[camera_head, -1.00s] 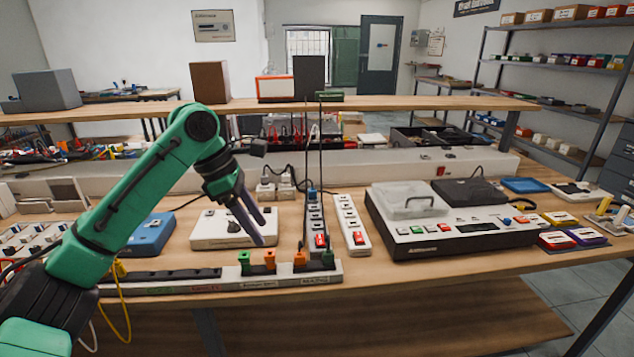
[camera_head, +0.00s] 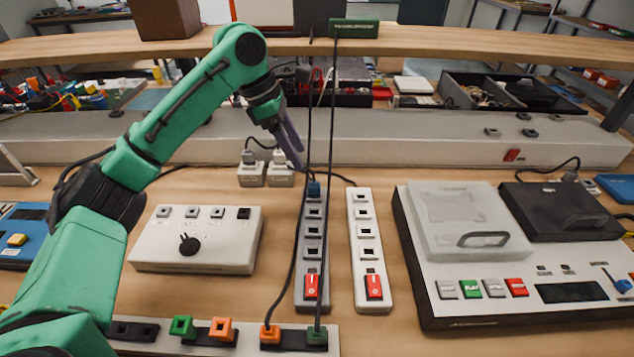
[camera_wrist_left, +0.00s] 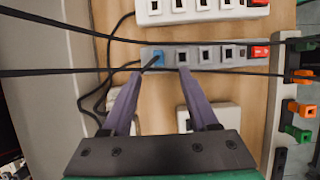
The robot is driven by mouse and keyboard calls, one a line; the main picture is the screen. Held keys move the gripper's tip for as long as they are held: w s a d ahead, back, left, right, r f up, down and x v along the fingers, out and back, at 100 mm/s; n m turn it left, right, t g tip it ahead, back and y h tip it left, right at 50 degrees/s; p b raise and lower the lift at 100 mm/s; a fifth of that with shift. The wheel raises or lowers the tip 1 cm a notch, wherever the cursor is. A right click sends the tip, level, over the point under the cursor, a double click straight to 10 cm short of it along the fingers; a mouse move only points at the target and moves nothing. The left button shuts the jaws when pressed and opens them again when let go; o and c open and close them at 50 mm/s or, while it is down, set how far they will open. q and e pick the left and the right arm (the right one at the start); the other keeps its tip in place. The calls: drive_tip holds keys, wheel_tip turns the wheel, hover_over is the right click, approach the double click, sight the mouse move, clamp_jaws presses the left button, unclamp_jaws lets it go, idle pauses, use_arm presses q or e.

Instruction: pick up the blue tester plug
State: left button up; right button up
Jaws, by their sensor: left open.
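The blue tester plug (camera_head: 314,188) sits in the far end socket of the grey power strip (camera_head: 312,240). In the left wrist view the blue plug (camera_wrist_left: 152,57) shows at the left end of the strip (camera_wrist_left: 215,56), with a dark cord at it. My left gripper (camera_head: 300,165) is open and empty, just behind and left of the plug in the head view. In the left wrist view its two purple fingers (camera_wrist_left: 158,75) point at the strip, with the plug between their tips, nearer the left one. I cannot tell the height gap. My right gripper is not in view.
A white power strip (camera_head: 360,228) stands close to the right of the grey one. Two hanging black cables (camera_head: 330,130) pass close by the plug. White adapters (camera_head: 250,172) stand to the left. A large white device (camera_head: 470,265) fills the right.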

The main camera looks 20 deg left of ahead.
sight(314, 184)
use_arm(q)
drive_tip(key=x, duration=1)
drive_tip(key=shift+w+a, duration=0.1)
drive_tip(key=shift+a, duration=0.15)
drive_tip(key=shift+w+d+f, duration=0.1)
drive_tip(key=shift+d+f, duration=0.15)
drive_tip(key=shift+f, duration=0.25)
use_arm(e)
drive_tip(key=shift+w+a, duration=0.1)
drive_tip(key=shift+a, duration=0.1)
use_arm(q)
clamp_jaws()
